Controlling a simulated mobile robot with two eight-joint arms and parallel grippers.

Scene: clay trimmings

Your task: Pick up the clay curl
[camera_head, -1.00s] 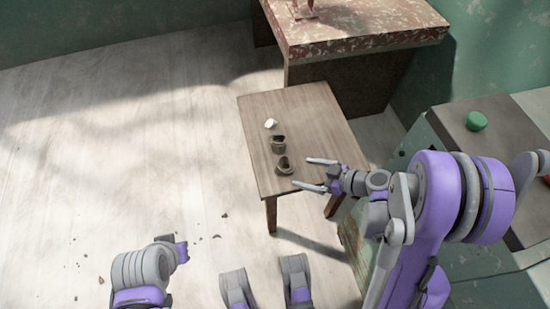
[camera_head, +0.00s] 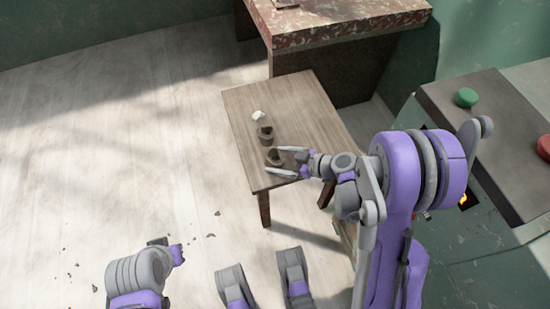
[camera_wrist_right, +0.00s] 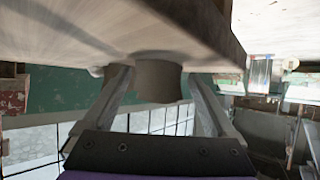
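A brown curled clay piece (camera_head: 275,158), seemingly the clay curl, stands near the front edge of the small wooden table (camera_head: 290,100). My right gripper (camera_head: 274,160) is open at the table's front right, with a finger on either side of this piece. In the right wrist view, which is upside down, the brown piece (camera_wrist_right: 158,80) sits between the open fingers, with gaps showing on both sides. My left arm (camera_head: 140,272) is at the lower left; its fingers do not show.
A similar brown piece (camera_head: 265,133) stands just behind, and a whitish piece (camera_head: 259,114) lies beyond it. A worn red-topped bench (camera_head: 345,22) is at the back. A green cabinet with a green button (camera_head: 467,97) is at right. Crumbs (camera_head: 65,237) dot the open floor.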

